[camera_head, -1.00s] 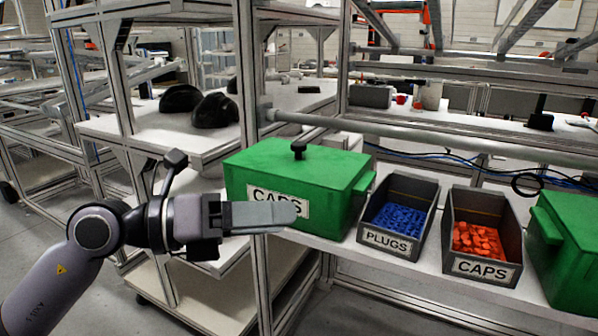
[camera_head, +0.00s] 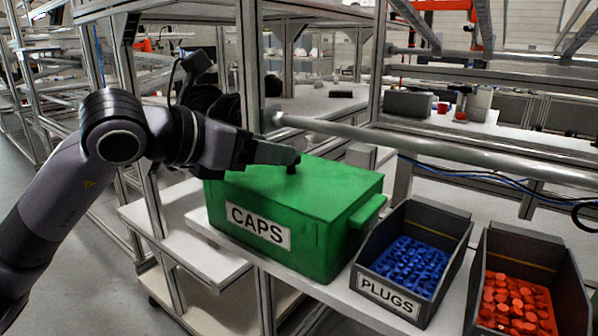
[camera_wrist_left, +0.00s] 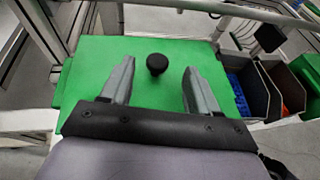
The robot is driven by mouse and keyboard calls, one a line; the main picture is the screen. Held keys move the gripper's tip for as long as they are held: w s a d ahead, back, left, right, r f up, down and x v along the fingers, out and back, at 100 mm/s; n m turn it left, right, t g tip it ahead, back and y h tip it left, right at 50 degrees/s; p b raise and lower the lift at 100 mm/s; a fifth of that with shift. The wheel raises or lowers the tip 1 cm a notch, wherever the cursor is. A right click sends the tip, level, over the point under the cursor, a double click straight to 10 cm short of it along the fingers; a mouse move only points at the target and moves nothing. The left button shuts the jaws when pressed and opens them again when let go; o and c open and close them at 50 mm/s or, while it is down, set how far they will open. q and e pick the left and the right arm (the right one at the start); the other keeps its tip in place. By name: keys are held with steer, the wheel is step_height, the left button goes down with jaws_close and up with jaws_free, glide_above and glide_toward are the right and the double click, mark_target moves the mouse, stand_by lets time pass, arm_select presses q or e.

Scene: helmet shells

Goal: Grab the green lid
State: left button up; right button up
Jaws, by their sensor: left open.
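The green lid (camera_head: 315,186) sits on top of the green box (camera_head: 310,252), whose front label reads CAPS. A small black knob (camera_head: 292,168) stands on the lid, partly hidden by my fingers in the head view. My left gripper (camera_head: 296,157) is over the lid at the knob. In the left wrist view the green lid (camera_wrist_left: 150,55) lies below the open left gripper (camera_wrist_left: 157,75). The black knob (camera_wrist_left: 157,64) shows between and slightly beyond the two fingertips, with a gap on each side. My right gripper is not in view.
A grey bin of blue plugs (camera_head: 375,283) and a grey bin of orange caps (camera_head: 478,290) stand to the right of the box. A horizontal metal rail (camera_head: 440,147) runs behind it. Black helmet shells (camera_head: 228,108) are behind my left arm.

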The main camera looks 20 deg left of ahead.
arm_select(q)
steer(key=x, duration=0.4)
steer(key=p+x, duration=0.1)
steer(key=x, duration=0.1)
steer(key=shift+a+f, duration=0.1)
steer(key=shift+f, duration=0.15)
steer(key=c, duration=1)
